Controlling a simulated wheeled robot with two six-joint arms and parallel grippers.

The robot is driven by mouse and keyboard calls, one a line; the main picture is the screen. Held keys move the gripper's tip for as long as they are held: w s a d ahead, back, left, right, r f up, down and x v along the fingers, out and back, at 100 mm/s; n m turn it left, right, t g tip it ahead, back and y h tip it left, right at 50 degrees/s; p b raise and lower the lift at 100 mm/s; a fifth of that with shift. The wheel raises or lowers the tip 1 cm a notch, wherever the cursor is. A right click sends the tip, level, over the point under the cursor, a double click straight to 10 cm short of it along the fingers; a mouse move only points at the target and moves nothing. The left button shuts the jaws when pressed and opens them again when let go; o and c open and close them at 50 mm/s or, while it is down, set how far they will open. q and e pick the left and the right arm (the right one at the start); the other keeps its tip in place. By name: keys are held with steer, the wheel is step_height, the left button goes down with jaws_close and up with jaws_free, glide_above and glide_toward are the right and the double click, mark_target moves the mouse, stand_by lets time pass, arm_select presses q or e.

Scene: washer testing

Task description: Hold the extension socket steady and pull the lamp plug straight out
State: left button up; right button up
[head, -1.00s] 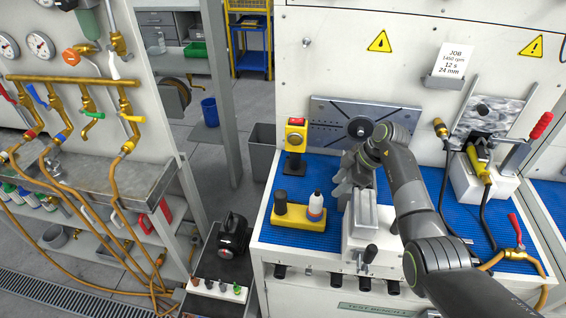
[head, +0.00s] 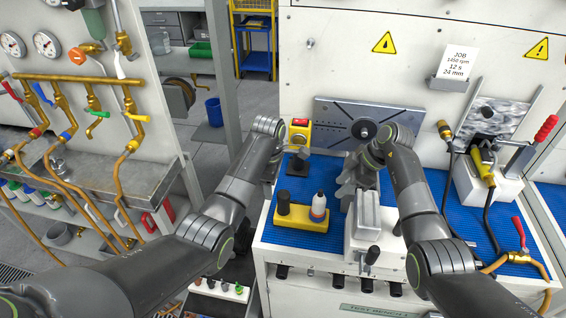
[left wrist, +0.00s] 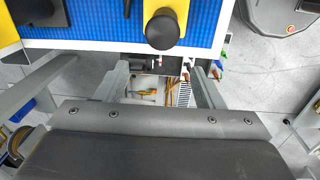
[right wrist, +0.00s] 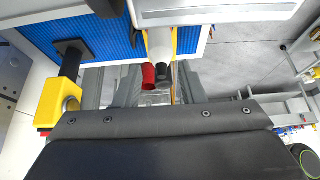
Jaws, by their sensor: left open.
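I cannot clearly pick out an extension socket or a lamp plug. My left gripper (left wrist: 157,88) is open and empty, over the bench's front left edge near a yellow holder (head: 296,216) with a black knob. The left forearm largely hides it in the head view. My right gripper (head: 346,180) is above the bench near the vise (head: 365,225), with its fingers apart in the right wrist view (right wrist: 138,88).
A bottle (head: 318,205) stands on the yellow holder. A yellow switch box (head: 299,132) stands behind it. A slotted grey plate (head: 335,122) is on the back panel. A red-handled lever (head: 545,128) stands at the right. Blue mat (head: 440,195) shows bare right of my right arm.

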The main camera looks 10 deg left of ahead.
mark_target(283, 204)
arm_select(q)
steer(key=d+r, duration=0.3)
steer(key=r, duration=0.4)
steer(key=shift+g, duration=0.4)
step_height(283, 204, down, 17)
steer(key=shift+w+r, duration=0.1)
steer(key=shift+w, duration=0.05)
